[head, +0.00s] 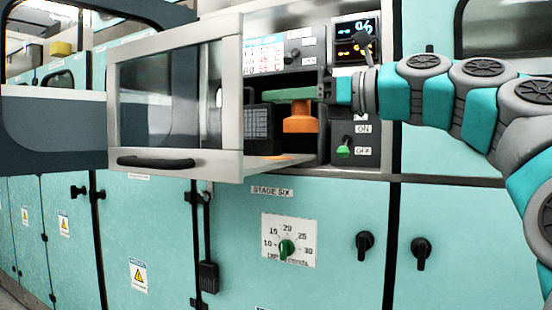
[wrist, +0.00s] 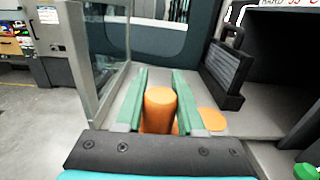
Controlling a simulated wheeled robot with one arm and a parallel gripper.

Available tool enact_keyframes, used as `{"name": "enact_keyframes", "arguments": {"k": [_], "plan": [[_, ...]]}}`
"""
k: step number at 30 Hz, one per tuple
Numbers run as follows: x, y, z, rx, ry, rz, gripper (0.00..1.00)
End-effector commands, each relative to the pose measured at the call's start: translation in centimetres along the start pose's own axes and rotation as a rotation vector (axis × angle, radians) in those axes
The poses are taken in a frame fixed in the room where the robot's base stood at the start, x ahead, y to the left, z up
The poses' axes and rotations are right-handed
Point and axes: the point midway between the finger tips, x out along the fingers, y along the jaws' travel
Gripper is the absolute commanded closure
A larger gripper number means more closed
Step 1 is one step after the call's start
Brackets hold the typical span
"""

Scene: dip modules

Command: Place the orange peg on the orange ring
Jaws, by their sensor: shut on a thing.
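The orange peg (head: 300,124) hangs below the green fingers of my gripper (head: 272,95) in the head view, its wider part at the bottom. In the wrist view the peg (wrist: 159,104) stands between the two fingers of my gripper (wrist: 161,82), which is shut on it. The orange ring shows as a flat orange patch (wrist: 212,119) on the grey shelf, right of the right finger. In the head view only a thin sliver of the orange patch (head: 272,157) shows on the shelf, lower left of the peg. The peg is above the shelf, apart from the patch.
A black ribbed module with a handle (head: 258,122) stands on the shelf (head: 290,161) left of the peg; it also shows in the wrist view (wrist: 226,72). An open glass door (head: 172,95) is at left. A control panel with a green knob (head: 343,151) is right of the opening.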

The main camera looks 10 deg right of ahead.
Motion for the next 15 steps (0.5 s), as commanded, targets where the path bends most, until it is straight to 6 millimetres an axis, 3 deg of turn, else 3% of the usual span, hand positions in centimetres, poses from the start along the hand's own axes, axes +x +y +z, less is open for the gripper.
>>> {"name": "enact_keyframes", "arguments": {"k": [4, 15], "plan": [[0.6, -0.7, -0.4, 0.001, 0.001, 0.004, 1.0], [4.6, -5.2, -1.0, 0.002, 0.004, 0.005, 1.0]]}}
